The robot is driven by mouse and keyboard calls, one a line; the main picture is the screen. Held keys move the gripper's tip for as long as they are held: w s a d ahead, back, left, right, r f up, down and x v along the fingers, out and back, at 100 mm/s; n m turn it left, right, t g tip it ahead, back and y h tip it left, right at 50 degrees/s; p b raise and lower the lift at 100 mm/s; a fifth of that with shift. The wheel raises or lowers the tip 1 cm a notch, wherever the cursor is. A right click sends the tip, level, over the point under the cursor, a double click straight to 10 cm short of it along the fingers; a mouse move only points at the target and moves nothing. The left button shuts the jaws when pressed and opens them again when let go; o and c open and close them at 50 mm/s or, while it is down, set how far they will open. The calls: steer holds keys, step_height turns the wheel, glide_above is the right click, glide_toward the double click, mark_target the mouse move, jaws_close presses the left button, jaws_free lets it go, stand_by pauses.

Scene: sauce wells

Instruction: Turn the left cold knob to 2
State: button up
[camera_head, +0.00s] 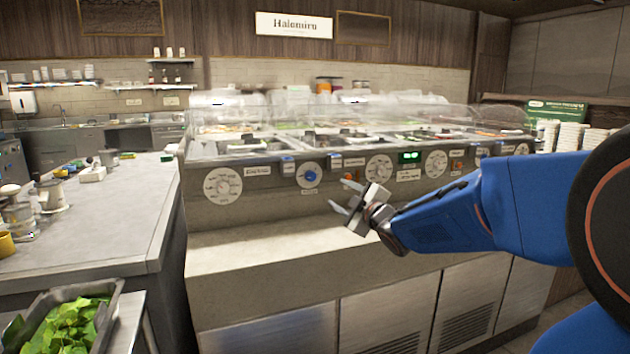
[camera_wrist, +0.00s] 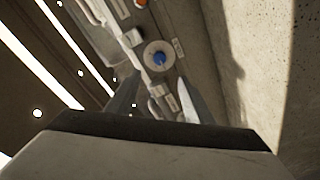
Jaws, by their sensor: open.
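A blue knob (camera_head: 309,176) sits at the centre of a round pale dial on the counter's front panel, left of my gripper in the head view. It also shows in the wrist view (camera_wrist: 159,58), ahead of and between the fingers. The dial numbers and the knob's setting are too small to read. My gripper (camera_head: 345,198) is open and empty, in front of the panel, to the right of and a little lower than the blue knob, apart from it. Its fingers also show in the wrist view (camera_wrist: 157,97).
Other white dials (camera_head: 222,185) (camera_head: 379,168) and a green display (camera_head: 410,157) line the panel. A bare stone ledge (camera_head: 270,240) runs below. A side counter (camera_head: 110,225) stands left, with a tray of green leaves (camera_head: 68,325) in front. A clear guard (camera_head: 320,115) covers the wells.

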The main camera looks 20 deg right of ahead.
mark_target(313, 178)
steer(key=w, duration=0.5)
steer(key=w+a, duration=0.1)
steer(key=w, duration=0.5)
steer(key=w+a, duration=0.1)
steer(key=w, duration=0.5)
steer(key=shift+w+a, duration=0.15)
steer(key=shift+w, duration=0.05)
steer(key=c, duration=1)
